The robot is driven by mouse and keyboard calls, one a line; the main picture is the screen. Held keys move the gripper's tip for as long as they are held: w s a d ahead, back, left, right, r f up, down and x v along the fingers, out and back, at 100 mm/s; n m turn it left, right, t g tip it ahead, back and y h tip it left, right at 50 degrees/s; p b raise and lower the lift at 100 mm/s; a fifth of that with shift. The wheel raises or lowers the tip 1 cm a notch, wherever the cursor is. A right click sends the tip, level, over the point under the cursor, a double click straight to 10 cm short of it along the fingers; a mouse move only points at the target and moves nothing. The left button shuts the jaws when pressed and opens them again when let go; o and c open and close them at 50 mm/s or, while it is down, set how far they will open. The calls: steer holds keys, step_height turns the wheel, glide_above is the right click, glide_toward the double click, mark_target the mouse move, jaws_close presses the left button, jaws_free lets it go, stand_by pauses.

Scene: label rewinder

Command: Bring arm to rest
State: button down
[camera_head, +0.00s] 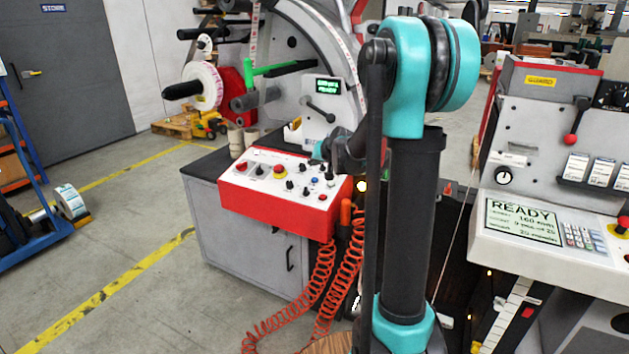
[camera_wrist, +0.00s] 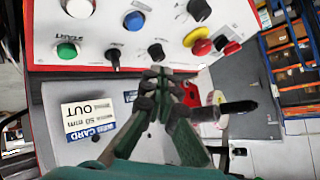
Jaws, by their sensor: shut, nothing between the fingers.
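My gripper (camera_wrist: 160,75) points at the control panel (camera_wrist: 110,20) in the wrist view, its dark fingertips together and nothing between them. The fingertips appear close to a black knob (camera_wrist: 156,51) on the panel; I cannot tell whether they touch. In the head view my teal and black arm (camera_head: 415,185) stands raised in front of the machine. Its wrist end reaches left over the red-fronted control box (camera_head: 275,212). The fingers are too small and partly hidden there to make out.
The panel carries a green button (camera_wrist: 67,50) and a red and yellow stop button (camera_wrist: 198,42). A 50 mm card label (camera_wrist: 88,118) lies left of my fingers.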

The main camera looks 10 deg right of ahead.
steer(key=shift+s, duration=0.1)
steer(key=s+d+f+g+h, duration=0.1)
steer(key=s+f, duration=0.3)
steer(key=s, duration=0.9)
steer(key=s+d+f+n+g+h, duration=0.1)
steer(key=s+f+g, duration=0.2)
steer(key=s, duration=1.1)
steer(key=s+d+f+g+h, duration=0.1)
steer(key=s+d+f+g, duration=0.1)
steer(key=s+f, duration=0.5)
steer(key=s, duration=0.6)
steer(key=shift+s+f+n, duration=0.2)
steer(key=shift+f+n, duration=0.05)
steer(key=shift+n, duration=0.15)
